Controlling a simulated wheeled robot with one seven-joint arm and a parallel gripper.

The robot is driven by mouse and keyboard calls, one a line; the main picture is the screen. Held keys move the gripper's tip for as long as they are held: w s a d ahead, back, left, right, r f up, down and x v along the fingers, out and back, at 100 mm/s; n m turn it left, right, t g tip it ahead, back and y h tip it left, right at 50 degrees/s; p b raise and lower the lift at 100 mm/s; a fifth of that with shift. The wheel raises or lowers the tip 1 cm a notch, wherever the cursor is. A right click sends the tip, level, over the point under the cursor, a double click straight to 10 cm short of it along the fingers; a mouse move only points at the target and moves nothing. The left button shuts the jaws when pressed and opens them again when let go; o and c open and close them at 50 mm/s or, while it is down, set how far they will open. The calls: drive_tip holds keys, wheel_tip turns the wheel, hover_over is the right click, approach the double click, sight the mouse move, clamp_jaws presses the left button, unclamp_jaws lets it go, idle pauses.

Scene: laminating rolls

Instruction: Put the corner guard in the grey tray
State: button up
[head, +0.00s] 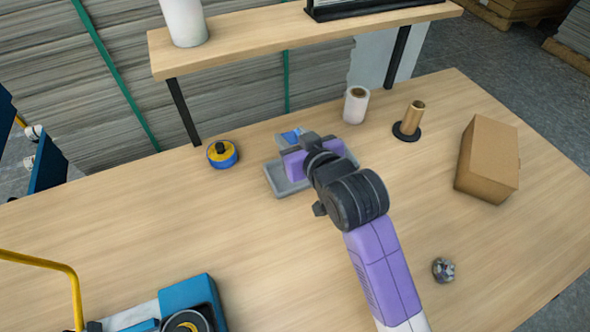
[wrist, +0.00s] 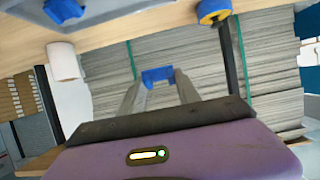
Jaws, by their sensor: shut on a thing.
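The blue corner guard (wrist: 157,76) is held between the tips of my gripper's (wrist: 158,84) two grey fingers in the wrist view. In the head view the corner guard (head: 291,135) shows as a small blue patch at the far end of my gripper (head: 287,141). The grey tray (head: 278,184) lies on the table below and around my gripper, which hides much of it. The corner guard appears at the tray's far side in the picture, and its height above the tray is hard to tell.
A blue and yellow round item (head: 222,154) stands left of the tray. A white roll (head: 356,105), a brown spool on a black base (head: 410,122) and a cardboard box (head: 488,160) are to the right. A wooden shelf (head: 290,38) spans the back.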

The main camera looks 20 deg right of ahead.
wheel_tip(320, 180, down, 12)
drive_tip(key=shift+f+b, duration=0.25)
drive_tip(key=shift+b, duration=0.15)
drive_tip(key=shift+f, duration=0.2)
drive_tip(key=o, duration=1.3)
